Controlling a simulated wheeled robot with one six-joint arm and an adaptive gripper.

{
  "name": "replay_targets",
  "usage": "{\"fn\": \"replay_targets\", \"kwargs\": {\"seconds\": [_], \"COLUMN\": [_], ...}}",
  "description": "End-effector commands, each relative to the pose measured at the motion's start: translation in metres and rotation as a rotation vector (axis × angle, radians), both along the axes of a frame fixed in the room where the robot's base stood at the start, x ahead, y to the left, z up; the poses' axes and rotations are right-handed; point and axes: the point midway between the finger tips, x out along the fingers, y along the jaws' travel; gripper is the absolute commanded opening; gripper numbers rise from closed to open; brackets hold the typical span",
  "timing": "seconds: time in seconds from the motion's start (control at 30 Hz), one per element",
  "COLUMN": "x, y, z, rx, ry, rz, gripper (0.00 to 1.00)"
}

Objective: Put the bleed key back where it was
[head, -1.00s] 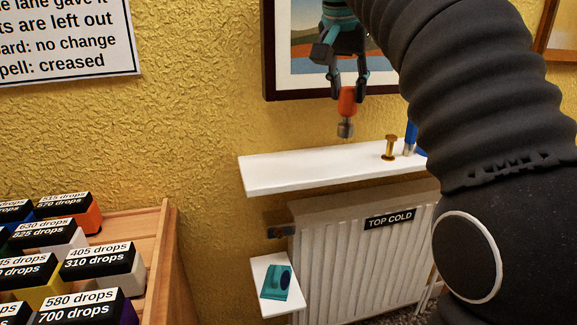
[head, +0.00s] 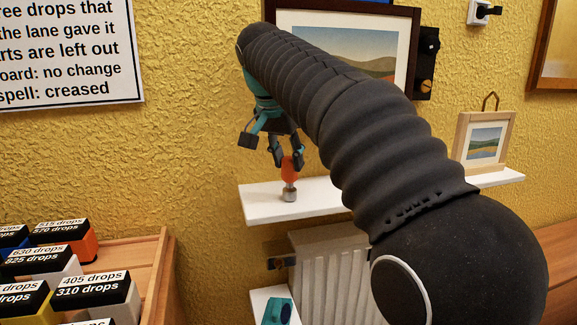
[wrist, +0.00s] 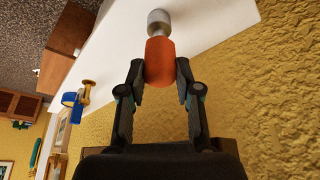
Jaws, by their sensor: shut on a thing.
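The bleed key, with an orange handle (head: 289,171) and a silver socket end, is held upright, socket down, in my gripper (head: 287,158). My gripper is shut on the orange handle, which also shows between the fingers in the wrist view (wrist: 160,62). The socket end is over the left part of the white shelf (head: 258,205), at or just above its top; I cannot tell whether it touches. The wrist view shows the shelf (wrist: 112,66) behind the socket.
A brass peg-like thing (wrist: 88,90) and a blue item (wrist: 70,100) stand further along the shelf, hidden by my arm in the head view. A small framed picture (head: 484,142) stands at the shelf's right. The radiator (head: 325,270) and a teal item (head: 278,311) are below.

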Motion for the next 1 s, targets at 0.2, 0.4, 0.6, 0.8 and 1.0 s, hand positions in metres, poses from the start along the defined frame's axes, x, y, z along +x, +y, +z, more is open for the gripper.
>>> {"fn": "replay_targets", "kwargs": {"seconds": [0.2, 0.4, 0.6, 0.8, 1.0], "x": [0.0, 0.0, 0.0, 0.0, -0.002], "y": [0.0, 0.0, 0.0, 0.0, 0.001], "z": [-0.014, -0.018, -0.015, -0.014, -0.009], "rx": [-0.001, -0.003, -0.001, 0.0, 0.002], "ry": [0.004, 0.012, 0.006, 0.002, -0.003], "rz": [-0.001, -0.002, -0.001, 0.0, 0.001], "gripper": [0.0, 0.38, 0.58, 0.58, 0.58]}}
